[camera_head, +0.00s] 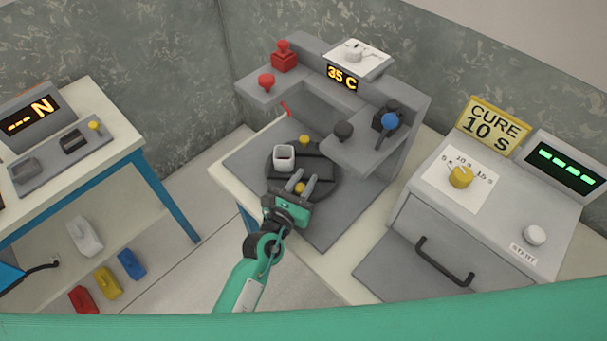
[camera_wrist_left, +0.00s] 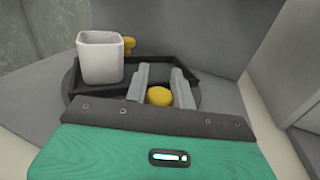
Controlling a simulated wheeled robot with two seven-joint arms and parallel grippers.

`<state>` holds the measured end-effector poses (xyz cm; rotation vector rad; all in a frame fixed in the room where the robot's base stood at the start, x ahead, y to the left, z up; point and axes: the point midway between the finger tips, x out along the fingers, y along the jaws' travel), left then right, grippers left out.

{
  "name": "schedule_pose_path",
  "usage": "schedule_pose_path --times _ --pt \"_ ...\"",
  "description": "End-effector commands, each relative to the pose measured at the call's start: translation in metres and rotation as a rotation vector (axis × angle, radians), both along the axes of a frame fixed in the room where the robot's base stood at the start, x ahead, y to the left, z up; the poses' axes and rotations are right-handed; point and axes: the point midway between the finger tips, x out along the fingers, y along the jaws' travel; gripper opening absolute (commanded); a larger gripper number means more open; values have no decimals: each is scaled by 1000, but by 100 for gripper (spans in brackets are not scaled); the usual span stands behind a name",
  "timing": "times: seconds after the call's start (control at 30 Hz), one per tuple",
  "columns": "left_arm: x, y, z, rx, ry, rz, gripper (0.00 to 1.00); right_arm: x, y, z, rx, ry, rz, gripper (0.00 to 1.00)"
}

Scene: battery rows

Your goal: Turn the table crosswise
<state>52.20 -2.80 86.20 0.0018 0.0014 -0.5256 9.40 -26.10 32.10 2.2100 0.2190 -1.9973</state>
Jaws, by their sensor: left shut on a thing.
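The round dark table (camera_head: 329,181) lies flat on the grey base of the press-like machine. A black rectangular frame on it shows in the left wrist view (camera_wrist_left: 178,61). A white square cup (camera_head: 284,158) stands upright on the table's left part; it also shows in the left wrist view (camera_wrist_left: 101,58). One yellow knob (camera_head: 305,139) is at the table's far edge, another yellow knob (camera_wrist_left: 159,96) at its near edge. My left gripper (camera_head: 300,183) is shut on the near knob, with one finger on each side of it. My right gripper is out of view.
The machine's side shelves carry red knobs (camera_head: 266,81) and a blue knob (camera_head: 390,121), overhanging behind the table. A grey cure oven (camera_head: 475,222) with a handle stands at right. A side table (camera_head: 105,125) with a panel stands at left.

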Motion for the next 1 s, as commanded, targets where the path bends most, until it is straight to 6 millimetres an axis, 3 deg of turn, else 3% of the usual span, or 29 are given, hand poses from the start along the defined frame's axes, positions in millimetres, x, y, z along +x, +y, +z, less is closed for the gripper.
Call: schedule_pose_path --times 0.17,0.9,0.93,1.0 --pt "1 -2 3 -4 0 50 0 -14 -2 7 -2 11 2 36" --pt "1 -4 1 -4 -3 96 0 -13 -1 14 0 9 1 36" --pt "1 -4 1 -4 -3 95 29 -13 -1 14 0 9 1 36" --pt "1 -4 1 -3 -3 95 43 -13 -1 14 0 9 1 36"
